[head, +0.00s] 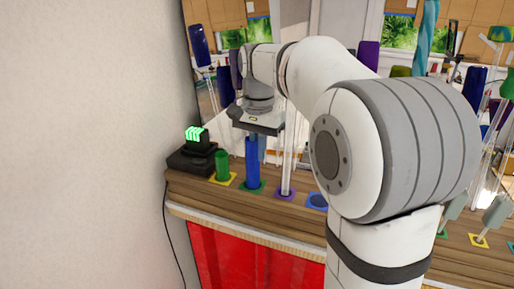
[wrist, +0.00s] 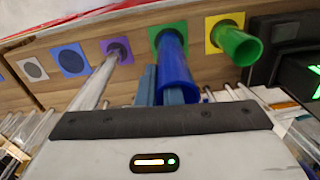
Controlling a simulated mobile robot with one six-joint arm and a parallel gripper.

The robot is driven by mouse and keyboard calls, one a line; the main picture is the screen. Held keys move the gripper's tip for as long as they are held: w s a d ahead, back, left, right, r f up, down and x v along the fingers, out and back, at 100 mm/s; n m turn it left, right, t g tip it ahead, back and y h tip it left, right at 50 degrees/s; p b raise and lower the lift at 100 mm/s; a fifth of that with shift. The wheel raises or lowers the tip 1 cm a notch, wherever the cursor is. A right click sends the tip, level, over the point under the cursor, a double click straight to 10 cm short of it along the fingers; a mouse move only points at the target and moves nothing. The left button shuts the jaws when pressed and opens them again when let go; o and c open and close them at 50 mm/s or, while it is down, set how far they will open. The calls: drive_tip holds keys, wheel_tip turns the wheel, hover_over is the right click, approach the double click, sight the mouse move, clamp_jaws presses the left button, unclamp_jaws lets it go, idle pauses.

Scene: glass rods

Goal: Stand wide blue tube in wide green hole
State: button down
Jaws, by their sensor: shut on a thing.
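The wide blue tube (head: 252,163) stands upright with its lower end at the green square (head: 243,187) on the wooden shelf. In the wrist view the blue tube (wrist: 174,66) runs from the green square (wrist: 160,35) toward my gripper. My gripper (wrist: 163,92) is shut on the tube near its upper end, with its blue-grey fingers at the tube. In the head view the gripper (head: 262,148) is partly hidden by the tube. The hole's edge is mostly covered by the tube, so I cannot tell how deep the tube sits.
A short green tube (head: 222,165) stands in the yellow square to the left. A clear rod (head: 288,150) stands in the purple square to the right. Farther right is an empty blue square (head: 317,201). A black device (head: 194,152) with green digits is at the shelf's left end.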

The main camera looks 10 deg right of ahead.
sight(258, 186)
drive_tip(key=shift+f+b, duration=1.25)
drive_tip(key=shift+f, duration=0.6)
drive_tip(key=shift+r+p, duration=0.1)
drive_tip(key=shift+p, duration=0.3)
drive_tip(key=shift+f+b, duration=0.5)
drive_tip(key=shift+f, duration=0.2)
drive_tip(key=c, duration=1.9)
unclamp_jaws()
drive_tip(key=shift+r, duration=0.1)
wheel_tip(258, 186, up, 11)
drive_tip(key=p, duration=0.9)
drive_tip(key=shift+p, duration=0.3)
